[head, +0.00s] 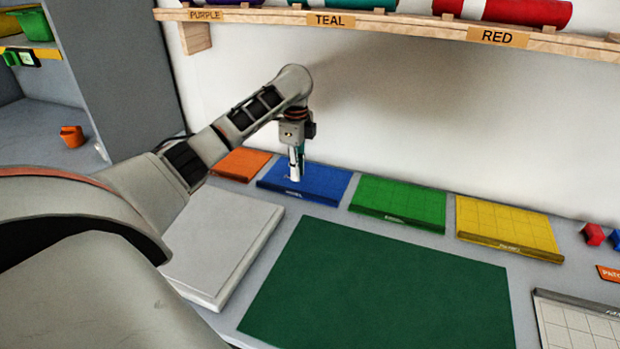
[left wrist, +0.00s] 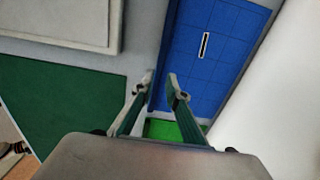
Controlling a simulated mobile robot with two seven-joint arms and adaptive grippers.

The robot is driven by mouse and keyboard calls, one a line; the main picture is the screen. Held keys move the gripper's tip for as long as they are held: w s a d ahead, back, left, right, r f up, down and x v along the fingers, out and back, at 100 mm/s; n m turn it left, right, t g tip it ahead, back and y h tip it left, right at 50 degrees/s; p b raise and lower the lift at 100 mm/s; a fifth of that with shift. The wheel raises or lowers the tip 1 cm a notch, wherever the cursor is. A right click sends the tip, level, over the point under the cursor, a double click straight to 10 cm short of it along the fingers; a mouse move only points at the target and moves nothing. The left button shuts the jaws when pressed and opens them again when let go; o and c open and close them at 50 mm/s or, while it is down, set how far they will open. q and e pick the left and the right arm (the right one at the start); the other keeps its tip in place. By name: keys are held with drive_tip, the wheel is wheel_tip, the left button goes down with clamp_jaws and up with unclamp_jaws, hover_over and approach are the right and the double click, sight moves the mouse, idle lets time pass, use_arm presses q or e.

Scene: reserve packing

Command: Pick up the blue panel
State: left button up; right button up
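The blue panel (head: 325,185) lies flat on the grey worktop near the wall, between an orange and a green panel. In the left wrist view the blue panel (left wrist: 215,60) is at the upper right, with a dark slot-like mark on it. My right gripper is not identifiable.
An orange panel (head: 242,163), a green panel (head: 398,201) and a yellow panel (head: 508,225) line the back. A dark green mat (head: 380,290) and a pale grey slab (head: 222,240) lie in front. A labelled wooden shelf (head: 400,25) hangs above.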

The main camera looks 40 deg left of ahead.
sight(297, 191)
use_arm(q)
drive_tip(key=shift+s+f, duration=0.2)
drive_tip(key=shift+f, duration=0.75)
wheel_tip(297, 191, down, 4)
drive_tip(key=shift+w+f, duration=0.1)
drive_tip(key=shift+f, duration=0.1)
drive_tip(key=shift+a+f, duration=0.1)
drive_tip(key=shift+f, duration=0.15)
use_arm(e)
drive_tip(key=shift+s+a, duration=0.1)
drive_tip(key=shift+s, duration=0.1)
use_arm(q)
drive_tip(key=shift+c, duration=0.3)
clamp_jaws()
drive_tip(key=shift+r, duration=0.1)
